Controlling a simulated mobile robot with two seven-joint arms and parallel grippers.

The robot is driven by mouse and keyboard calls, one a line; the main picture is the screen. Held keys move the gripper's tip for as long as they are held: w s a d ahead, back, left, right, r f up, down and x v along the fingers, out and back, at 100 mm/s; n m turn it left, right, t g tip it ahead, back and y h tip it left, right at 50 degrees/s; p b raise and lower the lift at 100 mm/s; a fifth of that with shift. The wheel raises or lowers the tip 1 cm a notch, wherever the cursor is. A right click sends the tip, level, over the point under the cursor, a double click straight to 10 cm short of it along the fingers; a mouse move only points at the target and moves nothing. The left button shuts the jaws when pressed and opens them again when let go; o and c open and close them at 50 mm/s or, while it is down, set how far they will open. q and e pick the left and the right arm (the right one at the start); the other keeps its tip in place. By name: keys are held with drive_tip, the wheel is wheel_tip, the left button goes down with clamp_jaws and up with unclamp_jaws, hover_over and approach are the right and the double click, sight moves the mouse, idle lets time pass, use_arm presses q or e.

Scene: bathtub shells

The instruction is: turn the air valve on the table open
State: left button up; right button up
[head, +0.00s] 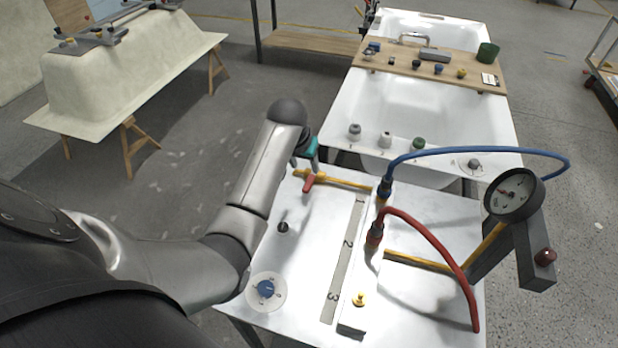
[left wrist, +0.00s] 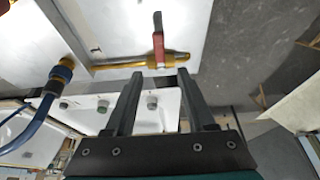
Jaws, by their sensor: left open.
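The air valve has a red lever handle (head: 308,184) on a brass-yellow pipe (head: 345,182) at the far left of the white table (head: 300,250). The handle lies crosswise to the pipe. In the left wrist view the red handle (left wrist: 158,40) stands at a right angle to the brass pipe (left wrist: 120,66). My left gripper (head: 305,165) is just beyond the valve, partly hidden by my own arm. In the left wrist view its two fingers (left wrist: 158,78) are apart and empty, with the valve's base just beyond the gap between the tips. My right gripper is not in view.
A blue hose (head: 470,151) and a red hose (head: 430,232) arch over the table's right side near a pressure gauge (head: 513,195). A blue dial (head: 266,288) and a yellow knob (head: 360,299) are nearer. A white bathtub (head: 400,105) stands behind.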

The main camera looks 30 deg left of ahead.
sight(310, 179)
use_arm(q)
drive_tip(key=b+x, duration=0.2)
drive_tip(key=x, duration=0.7)
drive_tip(key=shift+w+b, duration=0.1)
drive_tip(key=shift+b, duration=0.2)
clamp_jaws()
idle(1.1)
